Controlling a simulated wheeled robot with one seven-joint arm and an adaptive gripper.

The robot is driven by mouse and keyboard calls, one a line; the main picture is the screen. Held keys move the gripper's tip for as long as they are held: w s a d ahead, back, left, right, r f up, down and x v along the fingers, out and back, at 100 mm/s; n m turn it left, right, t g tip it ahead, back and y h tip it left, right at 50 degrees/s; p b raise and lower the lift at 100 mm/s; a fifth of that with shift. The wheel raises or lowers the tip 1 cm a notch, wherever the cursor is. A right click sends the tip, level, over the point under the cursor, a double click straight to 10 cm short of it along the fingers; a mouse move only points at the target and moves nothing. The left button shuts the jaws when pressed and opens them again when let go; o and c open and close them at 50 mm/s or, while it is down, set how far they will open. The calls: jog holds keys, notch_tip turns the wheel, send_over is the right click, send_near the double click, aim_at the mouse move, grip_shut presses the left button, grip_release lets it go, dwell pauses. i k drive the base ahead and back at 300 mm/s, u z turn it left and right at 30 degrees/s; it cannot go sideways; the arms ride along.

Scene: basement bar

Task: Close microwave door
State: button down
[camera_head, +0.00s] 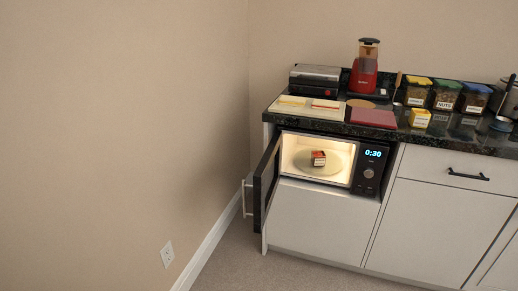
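The microwave (369,172) is built into the counter cabinet below the worktop. Its dark-framed door (265,180) hangs wide open on the left side, swung out toward the front. A light handle (244,198) is on the door's outer left face. The lit interior (337,156) shows a round plate (335,166) with a small red-and-white box (318,158) on it. The display at the right of the opening reads 0:30. My gripper is not in view.
The black counter (460,137) holds a red grinder-like appliance (364,72), cutting boards (308,107), a small yellow box (419,117) and several jars (445,95). A beige wall with a white baseboard (222,225) stands left of the door. Carpeted floor (235,270) in front is clear.

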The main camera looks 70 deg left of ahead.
aim_at(267, 177)
jog(key=i, duration=0.65)
jog(key=u, duration=3.55)
